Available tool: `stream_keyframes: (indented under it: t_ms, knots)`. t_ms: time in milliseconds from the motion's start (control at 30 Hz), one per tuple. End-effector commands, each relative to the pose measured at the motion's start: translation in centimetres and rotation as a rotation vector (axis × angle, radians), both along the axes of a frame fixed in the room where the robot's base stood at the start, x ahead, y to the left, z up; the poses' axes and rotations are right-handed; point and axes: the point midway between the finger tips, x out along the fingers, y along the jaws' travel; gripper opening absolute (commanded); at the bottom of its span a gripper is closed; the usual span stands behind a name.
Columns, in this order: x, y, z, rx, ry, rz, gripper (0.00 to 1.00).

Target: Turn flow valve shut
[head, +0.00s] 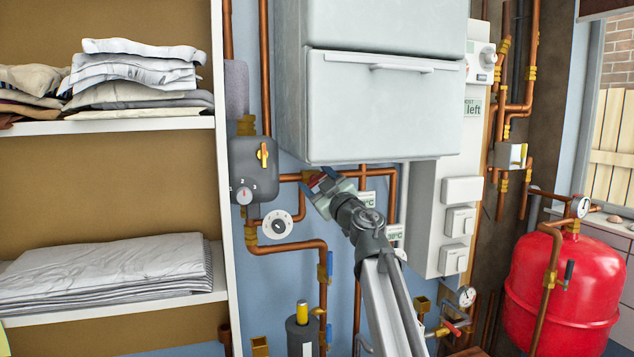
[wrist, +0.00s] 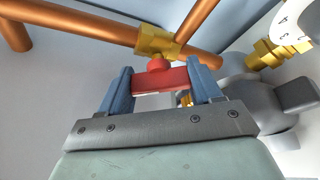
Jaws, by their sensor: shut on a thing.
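A small valve with a red handle (wrist: 160,81) and a brass body (wrist: 158,41) sits on a copper pipe in the wrist view. My gripper (wrist: 160,84) has its two blue fingers on either side of the red handle, shut on it. In the head view my gripper (head: 325,178) reaches up to the pipe just below the white cabinet and hides most of this valve. I cannot tell the handle's exact angle to the pipe, and no label naming the valve is readable.
Copper pipes run close around. A red tank (head: 562,275) stands at right, shelves with linen at left.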

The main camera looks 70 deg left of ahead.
Motion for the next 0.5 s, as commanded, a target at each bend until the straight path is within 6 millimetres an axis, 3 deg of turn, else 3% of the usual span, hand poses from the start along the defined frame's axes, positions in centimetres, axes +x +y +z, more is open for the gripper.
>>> stream_keyframes:
  t_ms: [500]
  knots:
    - [0.07,0.05,0.05,0.0,-0.486,0.0,0.33]
